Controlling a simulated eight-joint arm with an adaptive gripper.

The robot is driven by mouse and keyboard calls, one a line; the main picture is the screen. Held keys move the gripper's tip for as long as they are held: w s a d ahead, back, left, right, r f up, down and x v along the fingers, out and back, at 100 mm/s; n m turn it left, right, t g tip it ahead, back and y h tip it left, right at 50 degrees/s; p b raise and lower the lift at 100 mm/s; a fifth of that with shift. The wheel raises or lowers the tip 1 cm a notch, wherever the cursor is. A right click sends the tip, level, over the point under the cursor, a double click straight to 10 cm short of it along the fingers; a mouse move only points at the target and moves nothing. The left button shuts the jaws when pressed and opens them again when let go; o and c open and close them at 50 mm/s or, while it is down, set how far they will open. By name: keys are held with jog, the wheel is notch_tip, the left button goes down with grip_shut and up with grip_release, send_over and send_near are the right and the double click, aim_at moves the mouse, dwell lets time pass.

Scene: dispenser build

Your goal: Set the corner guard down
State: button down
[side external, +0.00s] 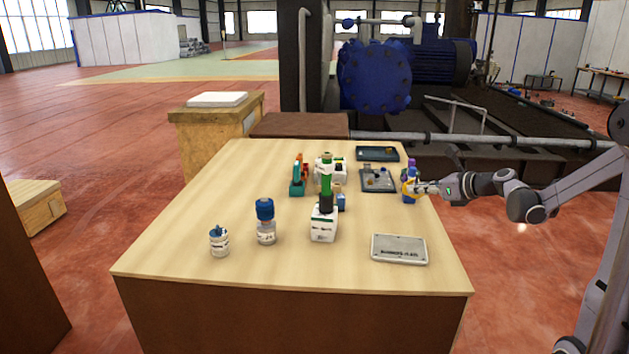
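My gripper (416,188) is at the right edge of the wooden table (180,262), reaching in from the right. Its fingertips are at a small cluster of yellow, blue and purple parts (409,186). The cluster is small in the picture, and I cannot tell whether the gripper is shut on any of it or only beside it. I cannot make out for certain which thing is the corner guard; the yellow piece at my fingertips may be it.
A grey tray with small parts (366,184) and a dark tray (372,155) lie at the back right. A labelled grey plate (399,249) lies front right. The left side is clear.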

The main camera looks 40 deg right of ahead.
aim_at(413, 222)
jog(key=shift+f, duration=3.45)
jog(key=c, duration=1.5)
grip_release()
jog(key=shift+f, duration=0.1)
